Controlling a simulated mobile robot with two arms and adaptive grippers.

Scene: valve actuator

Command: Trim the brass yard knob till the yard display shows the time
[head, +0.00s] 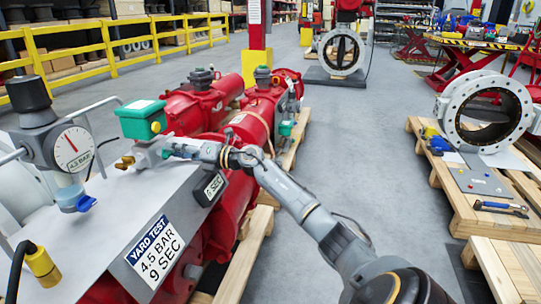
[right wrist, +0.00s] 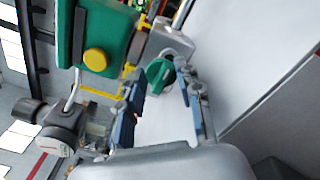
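The brass knob (head: 125,162) sticks out at the left end of a small grey valve block beside the green box (head: 141,118). The yard display (head: 214,186) on the grey panel's edge shows a digit and "SEC"; the digit is too small to read surely. The yard sign (head: 156,252) reads "4.5 BAR 9 SEC". My right gripper (head: 172,149) is at the block's right side. In the right wrist view its blue fingers (right wrist: 163,92) are apart, with a green knob (right wrist: 160,73) just beyond and between the tips; contact cannot be told. My left gripper is not in view.
A pressure gauge (head: 73,149) marked 4.5 BAR stands at the left of the panel, with a yellow plug (head: 43,266) below it. Red actuator cylinders (head: 248,128) lie behind the panel on pallets. A flanged valve ring (head: 486,112) stands at right. Floor between is clear.

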